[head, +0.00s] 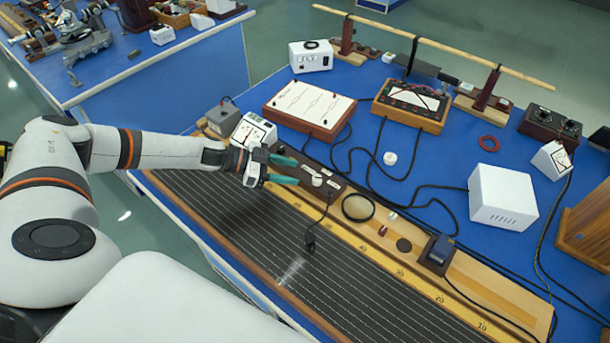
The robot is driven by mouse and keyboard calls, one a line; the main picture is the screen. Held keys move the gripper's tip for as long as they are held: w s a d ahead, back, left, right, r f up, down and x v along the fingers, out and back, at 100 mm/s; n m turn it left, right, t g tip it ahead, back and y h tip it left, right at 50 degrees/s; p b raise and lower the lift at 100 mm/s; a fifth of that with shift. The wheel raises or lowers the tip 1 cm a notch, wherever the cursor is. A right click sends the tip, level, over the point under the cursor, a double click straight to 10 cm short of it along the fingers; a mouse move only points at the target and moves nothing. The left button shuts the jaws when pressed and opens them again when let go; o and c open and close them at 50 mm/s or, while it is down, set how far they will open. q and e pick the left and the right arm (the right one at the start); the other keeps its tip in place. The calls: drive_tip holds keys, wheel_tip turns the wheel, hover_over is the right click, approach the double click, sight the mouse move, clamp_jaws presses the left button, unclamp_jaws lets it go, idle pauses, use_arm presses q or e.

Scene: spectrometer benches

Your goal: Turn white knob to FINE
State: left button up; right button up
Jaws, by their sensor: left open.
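My left gripper (297,173) reaches in from the left. Its two teal fingers are spread, with nothing seen between them. Just beyond the fingertips is a dark narrow box (337,188) on the wooden board. Small white round parts, one of which looks like the white knob (317,181), sit on its top. The fingertips are close to the knob on its left; I cannot tell whether they touch it. Any FINE marking and the knob's pointing direction are too small to read. Part of the box is hidden behind the gripper. My right gripper is not in view.
A black ring (358,207) lies right of the dark box. A cable with a black plug (310,240) hangs over the striped wire board (260,235). A white-topped panel (308,104), a meter box (410,105) and a white box (502,196) stand on the blue bench among loose cables.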

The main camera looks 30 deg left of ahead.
use_arm(q)
drive_tip(key=v, duration=0.5)
drive_tip(key=shift+b, duration=0.3)
